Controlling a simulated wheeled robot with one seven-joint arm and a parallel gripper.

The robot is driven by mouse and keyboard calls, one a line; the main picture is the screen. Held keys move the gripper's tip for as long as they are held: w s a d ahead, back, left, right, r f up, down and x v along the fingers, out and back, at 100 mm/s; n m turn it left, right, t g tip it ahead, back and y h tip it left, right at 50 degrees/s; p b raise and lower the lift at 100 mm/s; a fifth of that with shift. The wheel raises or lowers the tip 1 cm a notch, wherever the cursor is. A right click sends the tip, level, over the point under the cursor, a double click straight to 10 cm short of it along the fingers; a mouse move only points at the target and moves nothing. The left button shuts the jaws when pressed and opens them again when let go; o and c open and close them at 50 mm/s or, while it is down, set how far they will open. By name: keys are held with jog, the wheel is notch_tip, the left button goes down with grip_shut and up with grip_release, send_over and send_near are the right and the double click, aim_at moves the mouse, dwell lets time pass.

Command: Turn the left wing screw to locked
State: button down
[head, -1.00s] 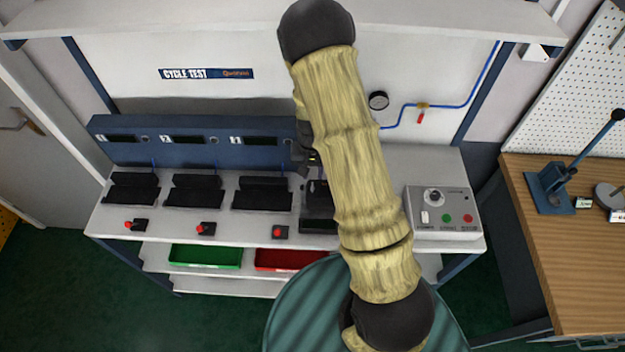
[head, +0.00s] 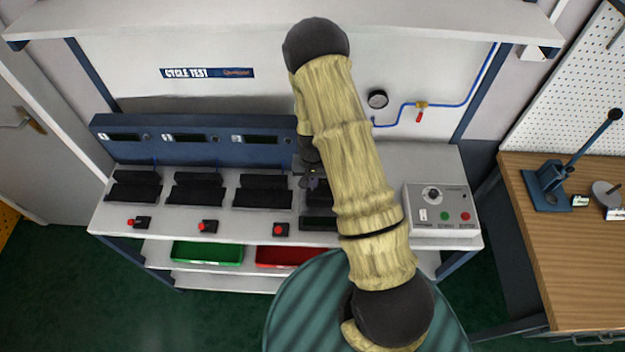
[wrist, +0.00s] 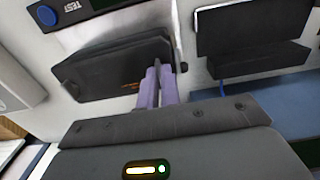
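I cannot make out the left wing screw in either view. In the wrist view my gripper (wrist: 159,72) has two lilac fingers side by side with only a thin gap between them. Their tips are at the edge of a black wedge-shaped part (wrist: 120,68); I cannot tell whether they touch it, and nothing shows between them. In the head view my gripper (head: 313,182) is small and partly hidden by my arm, above the bench's rightmost black station (head: 318,223).
The bench (head: 110,217) carries several black cradles (head: 263,191) with red buttons (head: 280,230) in front and a blue display panel (head: 200,150) behind. A grey control box (head: 441,208) stands right of my arm. A blue button (wrist: 46,15) shows in the wrist view.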

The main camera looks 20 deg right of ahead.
jog(key=shift+m, duration=0.4)
jog(key=m+b, duration=0.2)
jog(key=m, duration=0.7)
jog(key=shift+m, duration=0.3)
jog(key=m, duration=0.3)
jog(key=shift+m, duration=0.3)
jog(key=shift+m+p, duration=0.5)
jog(key=shift+m, duration=1.5)
jog(key=c, duration=1.6)
grip_release()
